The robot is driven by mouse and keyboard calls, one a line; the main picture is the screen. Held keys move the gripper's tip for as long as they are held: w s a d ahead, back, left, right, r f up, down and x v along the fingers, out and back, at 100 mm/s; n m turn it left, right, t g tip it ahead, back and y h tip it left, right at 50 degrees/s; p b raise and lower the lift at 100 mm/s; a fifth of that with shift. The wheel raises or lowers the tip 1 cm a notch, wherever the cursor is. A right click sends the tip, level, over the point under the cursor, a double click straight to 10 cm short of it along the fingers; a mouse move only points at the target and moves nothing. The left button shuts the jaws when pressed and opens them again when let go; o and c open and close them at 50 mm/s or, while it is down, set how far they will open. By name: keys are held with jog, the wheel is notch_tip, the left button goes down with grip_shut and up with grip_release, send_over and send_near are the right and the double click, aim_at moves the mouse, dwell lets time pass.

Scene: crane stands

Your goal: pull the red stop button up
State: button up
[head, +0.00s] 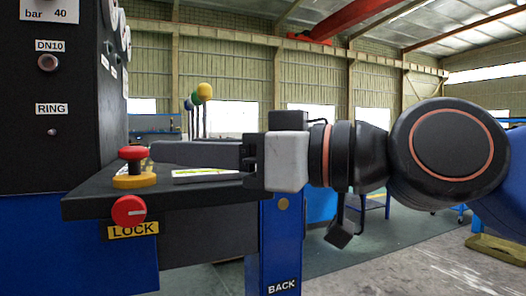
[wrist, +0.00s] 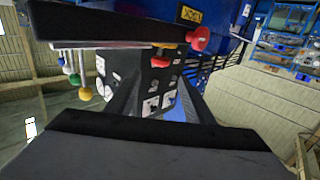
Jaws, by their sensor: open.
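The red stop button (head: 133,153) has a mushroom head on a yellow base (head: 134,181) and stands upright on the black console shelf (head: 90,204). In the wrist view the red stop button (wrist: 160,61) shows small, between my finger directions, beside its yellow base. My gripper (head: 247,152) is to the right of the button in the head view, pointing left, at about the button's height.
A red knob (head: 129,210) sits on the shelf's front face above a yellow LOCK label (head: 133,231). A black panel (head: 60,110) with gauges rises behind the button. Ball-topped levers (head: 204,92) stand farther back. A white-and-green sheet (head: 207,176) lies on the shelf.

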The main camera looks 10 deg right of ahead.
jog(key=v, duration=0.9)
dwell(0.5)
jog(key=shift+s+d, duration=0.1)
jog(key=shift+s, duration=0.05)
